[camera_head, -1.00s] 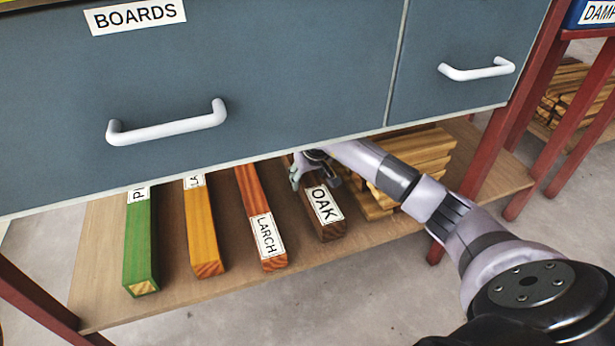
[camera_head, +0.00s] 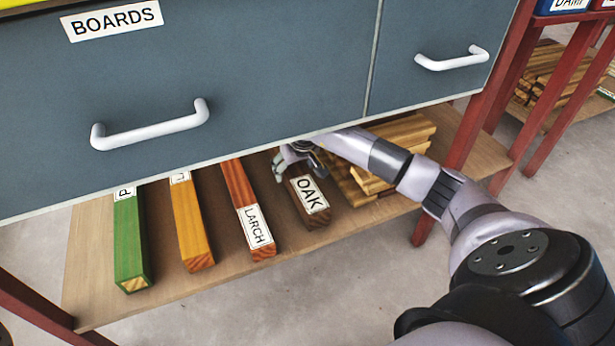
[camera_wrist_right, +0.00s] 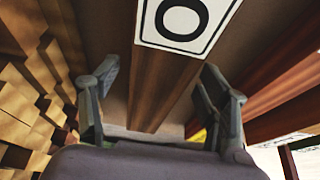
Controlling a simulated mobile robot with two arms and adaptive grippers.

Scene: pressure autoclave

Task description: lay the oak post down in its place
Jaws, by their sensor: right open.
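The oak post (camera_head: 311,214), dark brown with a white OAK label, lies flat on the low wooden shelf, to the right of the larch post. My right gripper (camera_head: 294,161) is under the drawer's lower edge, at the far part of the oak post, its fingers open. In the right wrist view the oak post (camera_wrist_right: 165,90) runs between the two spread fingers of my right gripper (camera_wrist_right: 160,100), with a gap on each side. The oak post's far end is hidden in the head view. My left gripper is not in view.
The larch post (camera_head: 256,232), a yellow post (camera_head: 190,225) and a green post (camera_head: 130,240) lie to the left on the shelf (camera_head: 85,275). Stacked planks (camera_head: 400,140) are close on the right. The BOARDS drawer front (camera_head: 250,70) hangs low above.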

